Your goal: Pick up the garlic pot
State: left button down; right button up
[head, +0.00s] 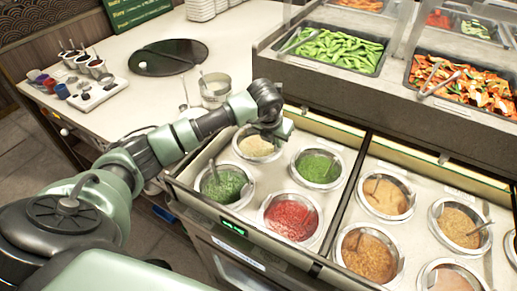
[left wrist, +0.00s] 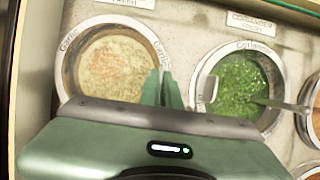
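The garlic pot (head: 257,147) is a round metal-rimmed pot of pale, grainy contents, seated in the counter's back-left well. In the left wrist view the garlic pot (left wrist: 112,65) bears the label "Garlic" and shows an orange tint in the middle. My left gripper (head: 274,133) is at the pot's right side. In the left wrist view the fingers of my left gripper (left wrist: 162,88) are close together at the pot's right rim. The body of the gripper hides the pot's near edge, and I cannot tell whether the fingers hold the rim. My right gripper is not in view.
The coriander pot (head: 318,167) sits close on the right. A darker green pot (head: 224,186) and a red pot (head: 291,217) are in front. A raised food bar (head: 360,95) stands behind. A metal cup (head: 215,90) stands on the white counter (head: 140,98).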

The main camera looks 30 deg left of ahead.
pick_arm(q)
jog(key=shift+w+r, duration=0.1)
jog(key=shift+r, duration=0.1)
jog(key=shift+r, duration=0.5)
notch_tip(320, 180, up, 19)
jog(key=b, duration=0.2)
jog(key=shift+f, duration=0.1)
dwell(0.4)
dwell(0.4)
